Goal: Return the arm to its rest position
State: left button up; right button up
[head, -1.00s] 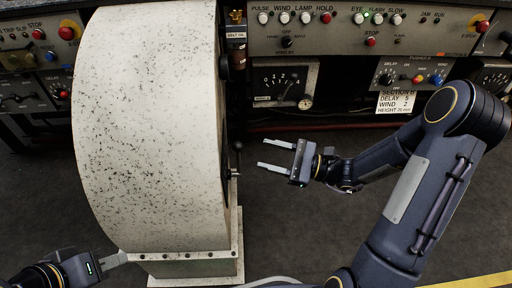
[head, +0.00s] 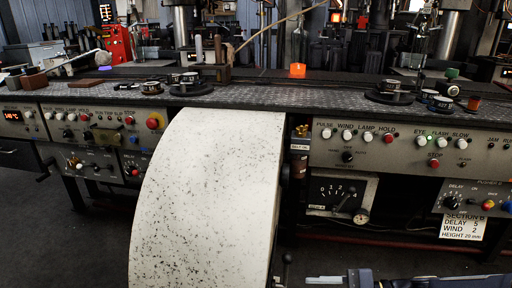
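My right gripper (head: 325,281) shows only in part at the bottom edge of the head view. One pale finger points left, and the dark wrist and part of the forearm lie to its right. The rest is cut off, so I cannot tell how far apart the fingers are. It is to the right of the big speckled white drum-shaped cover (head: 205,195), low in front of the machine. I see nothing held in the part that shows. My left gripper is out of view.
Control panels (head: 400,145) with knobs and buttons run along the machine front. Above them is a dark bench top (head: 300,92) with round moulds (head: 388,92), a glowing orange piece (head: 297,71) and a red box (head: 117,42). Dark floor (head: 70,240) is open at lower left.

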jog(key=s+d+n+t+h, duration=0.3)
jog(key=s+d+n+h, duration=0.4)
jog(key=s+n+h, duration=0.45)
notch_tip(320, 180, up, 36)
jog(key=p, duration=3.5)
jog(key=shift+s+a+g, duration=0.2)
jog(key=shift+s+g, duration=0.05)
jog(key=shift+g, duration=0.15)
